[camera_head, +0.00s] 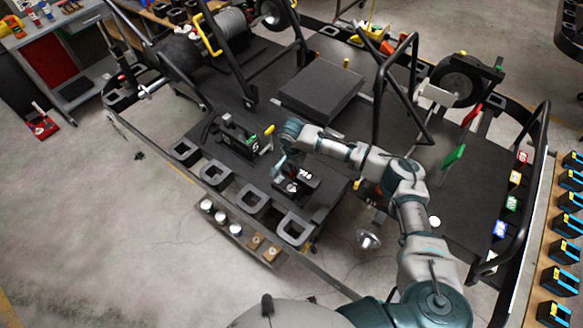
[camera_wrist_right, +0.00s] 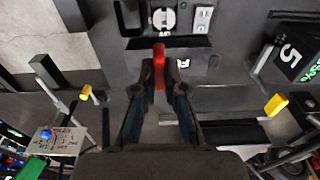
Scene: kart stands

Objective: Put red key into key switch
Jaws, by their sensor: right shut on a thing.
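In the right wrist view, my right gripper (camera_wrist_right: 159,75) is shut on the red key (camera_wrist_right: 159,52), with the key pointing away from its fingertips. A round silver face with a dark mark (camera_wrist_right: 163,18) lies beyond the key's tip on a dark panel; it looks like the key switch. Whether the key touches it, I cannot tell. In the head view, my right gripper (camera_head: 280,164) is low over the kart, beside a small black box (camera_head: 296,186) with light fittings. The key is too small to make out clearly there. My left gripper is not in view.
A black box marked 5 (camera_head: 240,137) with a yellow knob (camera_head: 269,129) stands left of my gripper. Square black frames (camera_head: 252,201) line the kart's near edge. A raised black block (camera_head: 319,91) and bent tube frames stand behind.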

